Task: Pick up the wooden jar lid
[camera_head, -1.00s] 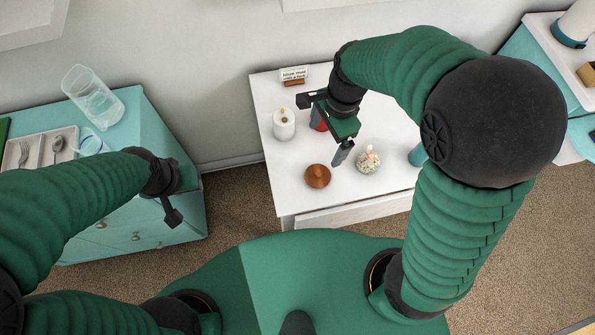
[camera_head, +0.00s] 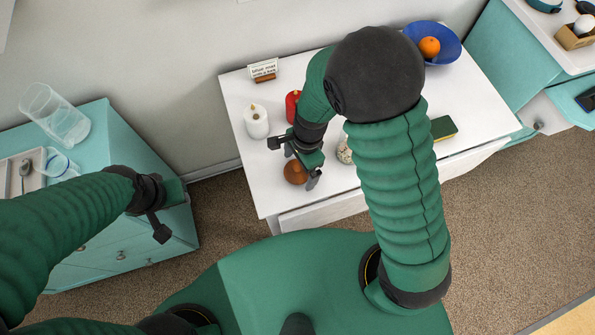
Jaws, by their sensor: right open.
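The wooden jar lid (camera_head: 294,173) is a round brown piece with a knob, lying on the white table near its front left. My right gripper (camera_head: 293,163) is open and right above the lid, with one finger to its left and one to its right in the picture. The gripper hides part of the lid, and I cannot tell whether they touch. My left gripper (camera_head: 163,222) is over the teal cabinet's right edge, far from the lid; I cannot see its fingers clearly.
On the white table (camera_head: 240,95), a white candle (camera_head: 256,121), a red candle (camera_head: 292,104) and a small sign (camera_head: 263,69) stand behind the lid. A speckled round object (camera_head: 344,151) is close on the right, partly hidden by my arm. A blue bowl (camera_head: 447,46) holds an orange (camera_head: 429,47).

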